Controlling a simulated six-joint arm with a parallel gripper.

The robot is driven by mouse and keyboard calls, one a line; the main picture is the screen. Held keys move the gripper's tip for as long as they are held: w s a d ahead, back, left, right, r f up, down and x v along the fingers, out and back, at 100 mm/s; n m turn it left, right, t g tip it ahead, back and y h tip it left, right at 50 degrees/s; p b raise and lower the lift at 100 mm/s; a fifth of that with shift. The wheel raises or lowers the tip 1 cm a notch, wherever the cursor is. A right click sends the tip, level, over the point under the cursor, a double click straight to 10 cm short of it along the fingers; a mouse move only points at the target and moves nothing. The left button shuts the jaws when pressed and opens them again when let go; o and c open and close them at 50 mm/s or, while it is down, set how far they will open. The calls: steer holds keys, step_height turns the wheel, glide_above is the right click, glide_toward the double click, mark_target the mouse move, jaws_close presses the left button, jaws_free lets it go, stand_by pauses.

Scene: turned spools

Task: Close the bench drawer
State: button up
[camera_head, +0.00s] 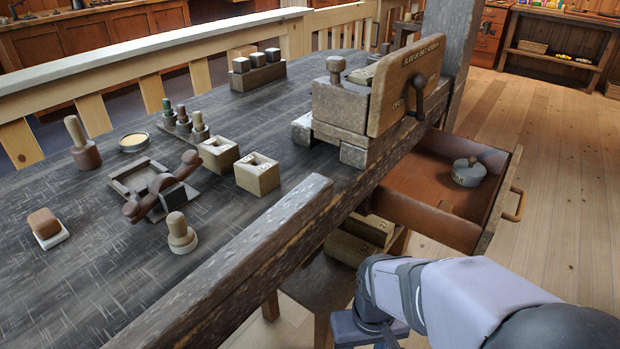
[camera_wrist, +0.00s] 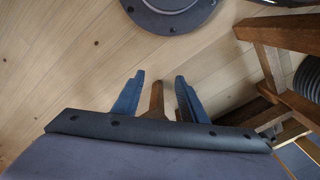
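The bench drawer (camera_head: 497,199) is pulled well out from the right side of the dark workbench (camera_head: 100,220). Its front carries a wooden handle (camera_head: 515,205) on the outer face. A grey round lidded piece with a knob (camera_head: 468,172) sits inside the drawer. My gripper (camera_wrist: 160,80) shows in the wrist view with its two blue fingers apart and nothing between them that I can see held. It points down toward the floor. In the head view my arm is at the lower right, below and in front of the drawer, apart from it, and the fingertips are hidden.
A wooden box with a crank (camera_head: 402,90) stands on the bench above the drawer. A raised rail (camera_head: 240,255) runs along the bench's near edge. Wooden blocks (camera_head: 350,246) lie on a lower shelf. Several stamps and blocks stand on the bench. The floor (camera_head: 570,200) right of the drawer is clear.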

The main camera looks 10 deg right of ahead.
steer(key=shift+r, duration=0.1)
jaws_close()
steer(key=s+d+r+m+g+y+p, duration=0.1)
steer(key=s+d+r+m+p, duration=0.25)
steer(key=d+r+p, duration=0.35)
steer(key=s+d+r+m+g+y+p, duration=0.1)
steer(key=s+d+r+m+p, duration=0.25)
steer(key=d+p, duration=0.4)
steer(key=d+r+m+t+p, duration=0.2)
steer(key=d+r+m+p, duration=0.2)
steer(key=d+p, duration=0.25)
steer(key=d+r+m+t+p, duration=0.1)
steer(key=d+r+m+p, duration=0.25)
steer(key=d+p, duration=0.35)
steer(key=w+d+r+n+t, duration=0.3)
steer(key=w+d+r, duration=0.2)
steer(key=d, duration=0.3)
steer(key=w+d+r+n+t+h+b, duration=0.1)
steer(key=w+d+r+n+t, duration=0.1)
steer(key=w+d+r, duration=0.3)
steer(key=w+d+n, duration=0.1)
steer(key=w+d, duration=0.2)
steer(key=shift+d+t, duration=0.35)
steer(key=shift+t, duration=0.05)
